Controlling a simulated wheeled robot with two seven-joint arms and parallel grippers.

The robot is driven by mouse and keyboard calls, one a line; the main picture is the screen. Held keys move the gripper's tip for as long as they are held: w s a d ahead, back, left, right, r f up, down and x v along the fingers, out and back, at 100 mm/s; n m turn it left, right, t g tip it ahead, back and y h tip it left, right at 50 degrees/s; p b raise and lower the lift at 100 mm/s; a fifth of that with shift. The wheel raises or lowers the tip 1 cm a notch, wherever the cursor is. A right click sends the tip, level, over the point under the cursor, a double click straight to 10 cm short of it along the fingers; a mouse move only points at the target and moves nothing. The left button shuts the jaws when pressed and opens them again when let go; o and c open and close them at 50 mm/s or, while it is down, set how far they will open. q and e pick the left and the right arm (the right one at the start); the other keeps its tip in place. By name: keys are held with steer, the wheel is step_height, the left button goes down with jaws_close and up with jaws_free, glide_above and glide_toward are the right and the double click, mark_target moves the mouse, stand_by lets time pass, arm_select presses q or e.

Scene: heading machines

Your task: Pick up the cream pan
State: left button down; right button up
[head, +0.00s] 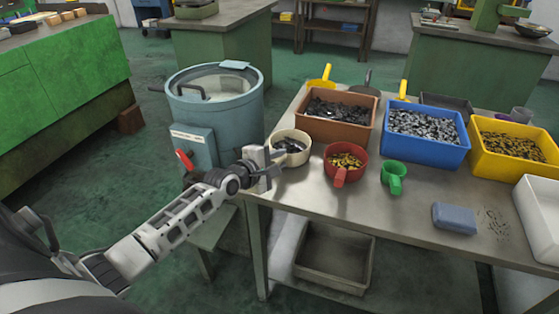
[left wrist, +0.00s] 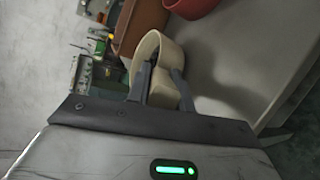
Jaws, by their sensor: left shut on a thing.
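The cream pan (head: 291,146) is at the left end of the metal table, with dark small parts in it. It also shows in the left wrist view (left wrist: 150,48), between and beyond the fingers. My left gripper (head: 274,157) is at the pan's left side, shut on it; in the left wrist view the fingers (left wrist: 162,82) straddle the pan's near side. I cannot tell whether the pan is clear of the tabletop. My right gripper is not in view.
A red pan (head: 345,160) with brass parts and a green scoop (head: 393,177) stand to the right. Behind are brown (head: 338,115), blue (head: 424,136) and yellow (head: 512,149) bins. A blue-grey drum machine (head: 213,115) stands left of the table. The table's front middle is clear.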

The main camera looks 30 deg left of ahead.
arm_select(q)
steer(key=s+d+r+p, duration=0.3)
steer(key=s+d+r, duration=0.4)
steer(key=s+r, duration=0.4)
steer(key=shift+s+d+r, duration=0.35)
steer(key=shift+s+r, duration=0.05)
steer(key=shift+r, duration=0.25)
